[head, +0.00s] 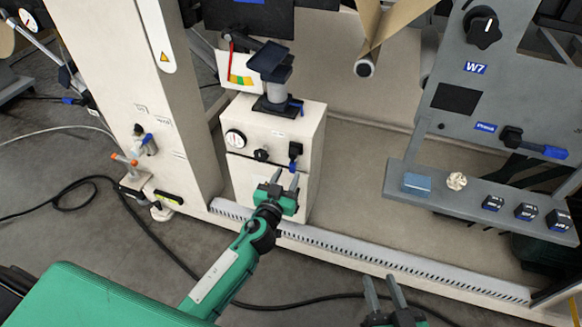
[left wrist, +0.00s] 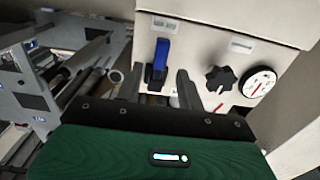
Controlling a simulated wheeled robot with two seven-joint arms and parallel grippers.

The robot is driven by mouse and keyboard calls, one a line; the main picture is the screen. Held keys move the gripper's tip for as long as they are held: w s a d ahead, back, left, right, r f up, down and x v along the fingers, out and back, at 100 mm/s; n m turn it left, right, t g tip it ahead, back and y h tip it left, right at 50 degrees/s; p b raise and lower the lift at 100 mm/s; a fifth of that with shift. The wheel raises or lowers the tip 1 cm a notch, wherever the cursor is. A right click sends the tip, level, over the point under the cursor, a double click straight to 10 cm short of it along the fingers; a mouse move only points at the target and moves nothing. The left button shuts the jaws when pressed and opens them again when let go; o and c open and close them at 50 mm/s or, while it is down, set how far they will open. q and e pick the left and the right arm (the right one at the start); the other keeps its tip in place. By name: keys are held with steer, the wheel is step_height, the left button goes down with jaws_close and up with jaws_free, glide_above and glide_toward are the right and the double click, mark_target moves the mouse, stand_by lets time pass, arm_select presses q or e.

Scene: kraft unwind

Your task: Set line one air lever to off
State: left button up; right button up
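A small air lever with a black body and blue handle (head: 292,166) sits on the front of a cream box; its handle points down. The left wrist view shows this lever (left wrist: 161,52) close, roughly between the fingers. My left gripper (head: 285,178) is open just below and in front of it; I cannot tell whether it touches. Another blue-handled valve (head: 148,140) is on the cream post at left, and a black-and-blue lever (head: 535,146) is on the grey panel at right. My right gripper (head: 384,287) is open and empty at the bottom.
The cream box (head: 315,135) also carries a gauge (head: 235,139) and a black knob (head: 261,155). A grey shelf (head: 455,207) with small blocks is at right. A slotted floor rail (head: 380,258) runs below, and a black cable (head: 160,245) lies on the floor.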

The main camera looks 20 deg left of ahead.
mark_target(292, 167)
arm_select(q)
steer(key=shift+w+d, duration=0.1)
steer(key=shift+w, duration=2)
jaws_close()
